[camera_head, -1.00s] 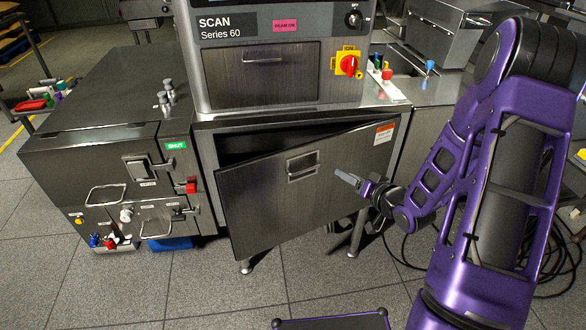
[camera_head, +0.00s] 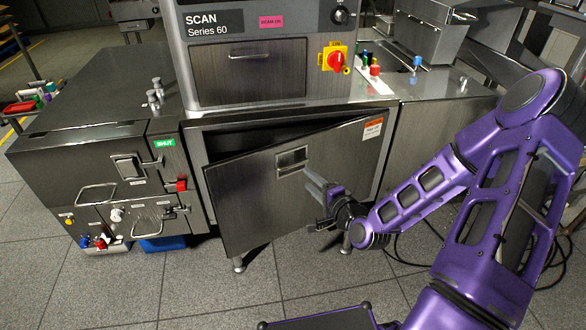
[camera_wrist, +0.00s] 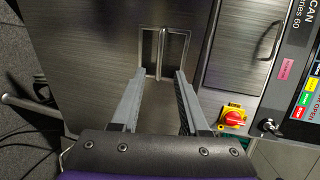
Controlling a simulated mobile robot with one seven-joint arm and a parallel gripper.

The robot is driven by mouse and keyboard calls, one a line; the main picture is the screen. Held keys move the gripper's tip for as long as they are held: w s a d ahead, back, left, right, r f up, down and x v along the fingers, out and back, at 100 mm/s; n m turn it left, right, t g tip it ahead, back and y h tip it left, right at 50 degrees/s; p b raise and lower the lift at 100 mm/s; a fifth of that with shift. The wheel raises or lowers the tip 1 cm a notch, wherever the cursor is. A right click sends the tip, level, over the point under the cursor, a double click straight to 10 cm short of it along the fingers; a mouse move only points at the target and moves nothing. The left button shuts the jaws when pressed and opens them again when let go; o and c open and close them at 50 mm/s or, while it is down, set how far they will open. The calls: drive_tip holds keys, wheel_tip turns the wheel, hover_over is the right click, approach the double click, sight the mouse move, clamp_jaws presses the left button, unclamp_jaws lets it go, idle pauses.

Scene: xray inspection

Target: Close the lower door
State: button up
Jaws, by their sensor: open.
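The lower door (camera_head: 250,200) is a brushed-metal panel under the scanner. It stands ajar, with a dark gap along its top and left; its right side, by an orange-and-white label, meets the cabinet. A recessed rectangular handle (camera_head: 292,160) sits in its upper middle and also shows ahead in the wrist view (camera_wrist: 164,52). My gripper (camera_head: 318,188) is in front of the door, just below and right of the handle. In the wrist view my gripper (camera_wrist: 158,78) has its two fingers apart, with nothing between them. I cannot tell whether the fingertips touch the door.
The scanner (camera_head: 265,70) with a red knob (camera_head: 336,62) stands above the door. A metal cabinet (camera_head: 90,150) with latches and handles is close on the left. Cables lie on the floor at right. The tiled floor in front of the door is open.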

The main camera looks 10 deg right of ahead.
sight(293, 166)
drive_tip(key=x, duration=1)
drive_tip(key=shift+w+f, duration=0.1)
clamp_jaws()
idle(1.1)
